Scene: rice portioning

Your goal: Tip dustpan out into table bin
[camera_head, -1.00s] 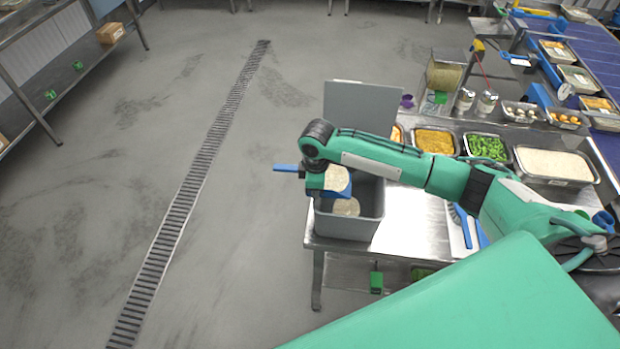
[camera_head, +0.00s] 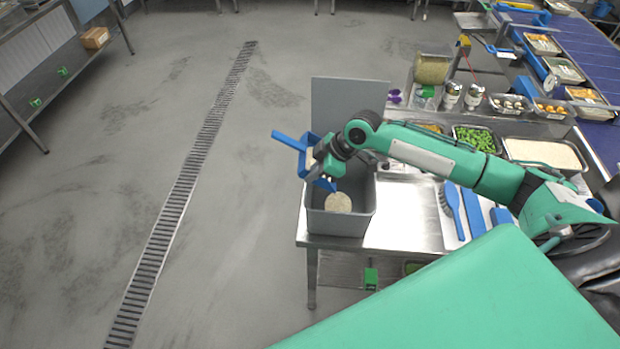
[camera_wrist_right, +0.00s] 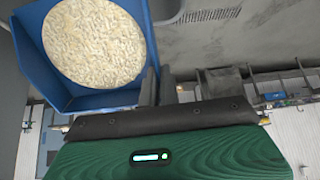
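The grey table bin (camera_head: 340,222) stands open at the table's left end, with a round pale patch of rice (camera_head: 338,202) inside. The blue dustpan (camera_head: 310,143) is tilted over the bin's back left part, its handle (camera_head: 288,141) pointing up and left. My right gripper (camera_head: 326,164) is shut on the dustpan, above the bin. The right wrist view shows the dustpan (camera_wrist_right: 35,60) beside the fingers with a round mass of rice (camera_wrist_right: 95,42) in it. The grip point itself is partly hidden. My left gripper is out of view.
A grey upright panel (camera_head: 348,108) stands behind the bin. A blue brush (camera_head: 452,208) and other blue tools lie on a white board to the right. Food trays, including green pieces (camera_head: 475,138) and rice (camera_head: 545,153), line the table's back. The floor at left is clear.

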